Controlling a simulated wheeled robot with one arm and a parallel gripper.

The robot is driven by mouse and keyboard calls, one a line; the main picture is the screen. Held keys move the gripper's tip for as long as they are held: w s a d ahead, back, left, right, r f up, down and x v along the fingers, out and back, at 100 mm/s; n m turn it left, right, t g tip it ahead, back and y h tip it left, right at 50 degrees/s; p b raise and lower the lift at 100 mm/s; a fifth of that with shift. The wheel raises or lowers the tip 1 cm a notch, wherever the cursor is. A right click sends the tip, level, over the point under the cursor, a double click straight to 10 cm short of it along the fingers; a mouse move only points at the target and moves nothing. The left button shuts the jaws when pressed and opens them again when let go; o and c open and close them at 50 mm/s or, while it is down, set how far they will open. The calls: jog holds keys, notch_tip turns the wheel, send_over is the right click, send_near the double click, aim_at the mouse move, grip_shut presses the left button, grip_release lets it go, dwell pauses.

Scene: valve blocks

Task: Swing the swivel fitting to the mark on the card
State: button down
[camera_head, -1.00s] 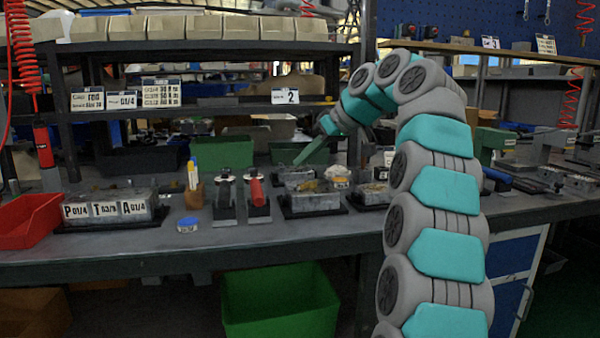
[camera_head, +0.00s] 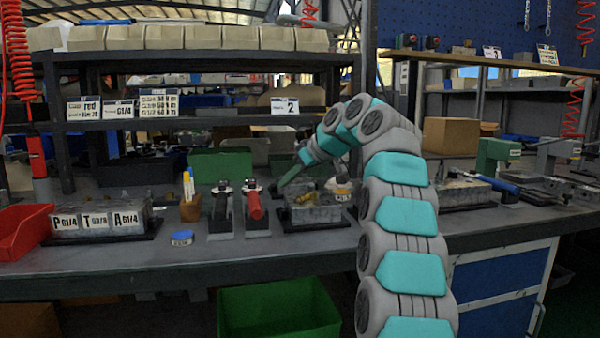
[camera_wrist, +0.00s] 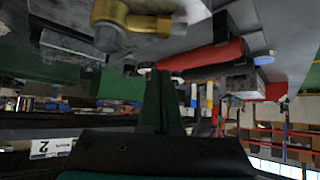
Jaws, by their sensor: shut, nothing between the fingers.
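The brass swivel fitting (camera_head: 306,197) sits on a grey metal block (camera_head: 318,213) on the bench, left of my arm. In the wrist view, which looks upside down, the brass fitting (camera_wrist: 135,18) shows at the top with a round eye and a hex end. My gripper (camera_head: 284,182) is shut and empty, its green fingers pointing down-left just behind the block. In the wrist view my gripper (camera_wrist: 163,78) ends close to a red-handled tool (camera_wrist: 205,55) and apart from the brass. A card marked 2 (camera_head: 285,106) hangs on the shelf edge; I cannot make out the target mark.
Two handled tools (camera_head: 254,206) stand left of the fitting's block. A labelled block (camera_head: 100,221) and a red bin (camera_head: 22,232) are farther left. A green bin (camera_head: 220,165) stands behind. The bench front (camera_head: 280,255) is clear.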

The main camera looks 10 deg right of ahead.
aim_at(305, 197)
jog(key=shift+s+d+f, duration=0.1)
jog(key=shift+s+d, duration=0.45)
jog(key=shift+s+d+f+b, duration=0.3)
jog(key=shift+s+d+f, duration=0.4)
jog(key=shift+s, duration=0.1)
